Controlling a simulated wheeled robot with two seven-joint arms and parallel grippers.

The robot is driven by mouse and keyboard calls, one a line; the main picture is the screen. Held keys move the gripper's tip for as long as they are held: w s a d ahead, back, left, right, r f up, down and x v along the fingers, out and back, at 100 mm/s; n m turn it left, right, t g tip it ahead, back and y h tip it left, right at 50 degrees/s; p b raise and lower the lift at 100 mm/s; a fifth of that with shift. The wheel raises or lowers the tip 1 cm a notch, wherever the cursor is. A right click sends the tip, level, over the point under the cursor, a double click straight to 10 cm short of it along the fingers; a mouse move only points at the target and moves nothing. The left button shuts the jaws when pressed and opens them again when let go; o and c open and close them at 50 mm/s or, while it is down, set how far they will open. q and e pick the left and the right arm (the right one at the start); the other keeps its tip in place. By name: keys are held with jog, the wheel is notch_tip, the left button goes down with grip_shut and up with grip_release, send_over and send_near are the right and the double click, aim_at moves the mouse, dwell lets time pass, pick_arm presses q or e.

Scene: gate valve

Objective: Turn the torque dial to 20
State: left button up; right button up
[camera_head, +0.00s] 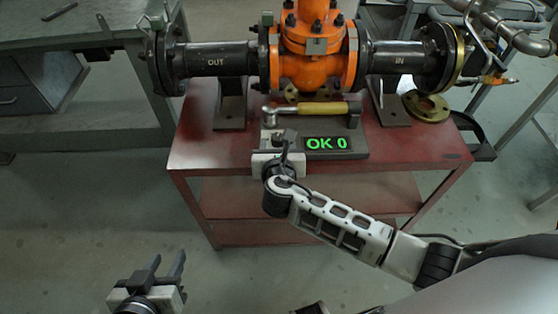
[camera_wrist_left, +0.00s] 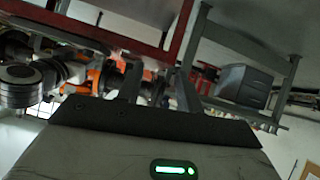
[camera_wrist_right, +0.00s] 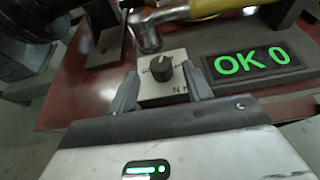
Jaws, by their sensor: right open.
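The torque dial is a black knob (camera_wrist_right: 162,70) on a light plate with markings, in the right wrist view. Beside it a display (camera_head: 328,143) reads "OK 0" in green; it also shows in the right wrist view (camera_wrist_right: 252,62). My right gripper (camera_wrist_right: 160,92) is open, with its fingers either side of the dial's plate and the knob between and slightly beyond the tips. In the head view my right gripper (camera_head: 282,150) covers most of the dial. My left gripper (camera_head: 165,268) is open and empty at the lower left, away from the table.
A yellow-handled torque wrench (camera_head: 310,109) lies just behind the dial on its dark base. The orange gate valve (camera_head: 312,65) with black pipes stands behind on the red table (camera_head: 420,150). A grey workbench (camera_head: 85,42) is at the left. Floor between is clear.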

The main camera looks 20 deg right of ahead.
jog(key=p+v, duration=0.1)
jog(key=v, duration=1)
jog(key=s+d+m+g+y, duration=0.2)
jog(key=s+d+m+g, duration=0.25)
jog(key=s+m, duration=0.8)
jog(key=s+d+m+g+y, duration=0.2)
jog(key=s+d+m+g, duration=0.25)
jog(key=m, duration=1.45)
jog(key=w+a+f+n+t+y, duration=0.1)
jog(key=w+a+f+t+y, duration=0.2)
jog(key=w+a+t, duration=0.3)
jog(key=shift+w+a+f+t, duration=0.25)
jog(key=shift+a+f+t, duration=0.15)
jog(key=shift+f, duration=0.1)
